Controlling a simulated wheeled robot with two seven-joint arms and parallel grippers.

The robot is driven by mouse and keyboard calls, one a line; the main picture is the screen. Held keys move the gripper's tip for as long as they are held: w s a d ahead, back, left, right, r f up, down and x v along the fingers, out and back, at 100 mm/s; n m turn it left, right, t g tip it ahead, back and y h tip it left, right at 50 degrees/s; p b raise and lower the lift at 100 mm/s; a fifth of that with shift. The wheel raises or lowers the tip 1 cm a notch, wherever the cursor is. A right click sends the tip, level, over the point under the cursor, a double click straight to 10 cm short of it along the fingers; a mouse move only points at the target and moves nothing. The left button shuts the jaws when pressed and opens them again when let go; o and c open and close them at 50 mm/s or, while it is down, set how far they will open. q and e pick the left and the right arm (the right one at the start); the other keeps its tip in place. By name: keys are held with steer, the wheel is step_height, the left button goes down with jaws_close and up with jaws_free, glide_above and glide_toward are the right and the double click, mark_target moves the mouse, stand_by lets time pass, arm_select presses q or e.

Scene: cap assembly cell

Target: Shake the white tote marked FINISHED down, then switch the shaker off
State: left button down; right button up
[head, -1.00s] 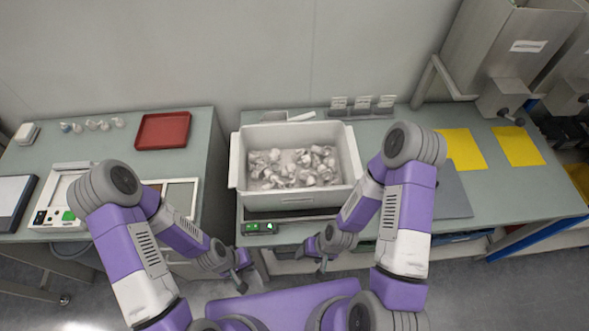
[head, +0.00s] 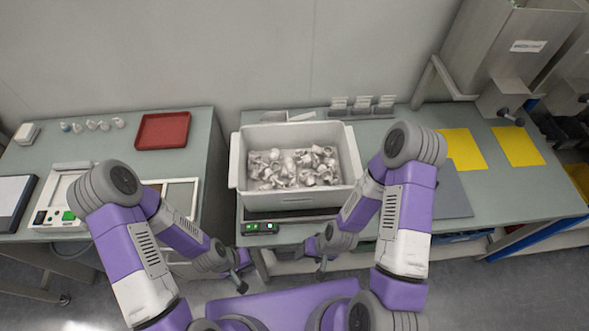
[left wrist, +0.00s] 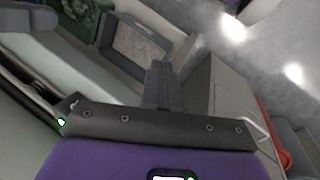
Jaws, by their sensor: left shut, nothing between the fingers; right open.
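The white tote (head: 239,165) stands on the shaker at the front of the middle bench, with a loose heap of pale caps (head: 290,168) inside. Its FINISHED marking is not readable. The dark shaker edge (head: 290,214) shows below it. A small dark control box (head: 260,228) with green lights sits at the bench's front edge. My left gripper (head: 240,284) is shut and empty, in front of and below the box, apart from it. Its closed fingers show in the left wrist view (left wrist: 161,86). My right gripper (head: 321,270) is open and empty in front of the bench, right of the box.
A red tray (head: 163,131) and several small parts (head: 92,125) lie on the left bench. Yellow mats (head: 463,149) and steel hoppers (head: 490,60) are at the right. Small card holders (head: 362,106) stand behind the tote. Floor shows between the two benches.

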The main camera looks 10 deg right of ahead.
stand_by(0.4)
arm_select(q)
steer(key=w+d+r+m+t+y+p, duration=0.1)
steer(key=w+r+p, duration=0.2)
steer(key=r, duration=0.8)
steer(key=w+d+r+m+t+y+p, duration=0.1)
steer(key=w+r+p, duration=0.3)
steer(key=r, duration=0.7)
steer(key=shift+w+d+r+m+t+y, duration=0.15)
steer(key=shift+w+d+m+t+y, duration=0.15)
steer(key=shift+m+y, duration=0.45)
steer(key=b, duration=0.5)
glide_above(256, 224)
steer(key=s, duration=0.1)
steer(key=f, duration=1.2)
steer(key=shift+a, duration=0.3)
steer(key=shift+d+f, duration=0.1)
steer(key=shift+f, duration=0.7)
steer(key=shift+d, duration=0.15)
